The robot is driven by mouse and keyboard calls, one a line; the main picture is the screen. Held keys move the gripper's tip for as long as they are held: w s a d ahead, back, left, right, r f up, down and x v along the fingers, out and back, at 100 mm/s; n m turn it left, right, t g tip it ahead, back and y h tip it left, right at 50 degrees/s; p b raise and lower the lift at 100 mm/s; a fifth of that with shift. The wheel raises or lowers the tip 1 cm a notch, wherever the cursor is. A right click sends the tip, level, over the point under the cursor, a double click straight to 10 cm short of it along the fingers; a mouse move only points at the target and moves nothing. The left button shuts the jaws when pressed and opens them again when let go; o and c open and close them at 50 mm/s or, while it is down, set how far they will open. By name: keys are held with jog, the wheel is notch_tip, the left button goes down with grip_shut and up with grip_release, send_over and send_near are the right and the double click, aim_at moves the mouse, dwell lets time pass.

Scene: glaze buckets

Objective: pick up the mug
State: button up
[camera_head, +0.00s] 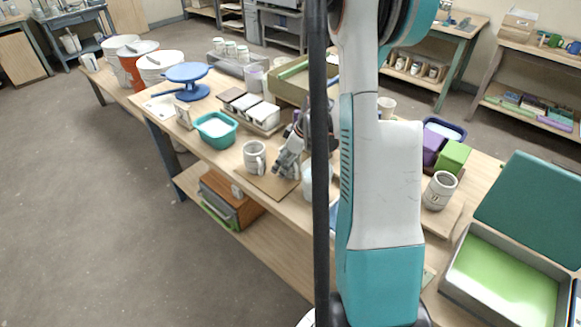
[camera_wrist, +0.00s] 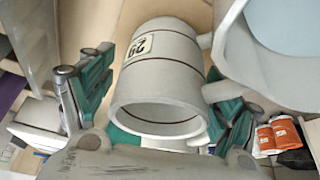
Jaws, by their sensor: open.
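In the wrist view, a pale grey mug (camera_wrist: 160,72) with dark rim lines and a small numbered label lies between the two green-padded fingers of my gripper (camera_wrist: 158,100). The fingers are open, one on each side, and its open mouth faces the camera. In the head view, my gripper (camera_head: 288,163) is low over the table, just right of a pale mug (camera_head: 253,157) on a brown board. A second pale vessel (camera_head: 307,184) is partly hidden behind the dark pole. I cannot tell which of these is the mug between my fingers.
In the wrist view, a large pale vessel (camera_wrist: 280,60) crowds the right finger. In the head view, a teal basin (camera_head: 216,130) and white-topped boxes (camera_head: 262,117) stand nearby. Another labelled mug (camera_head: 440,190) stands at right beside a green block (camera_head: 453,156).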

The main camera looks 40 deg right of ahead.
jog(key=c, duration=1.4)
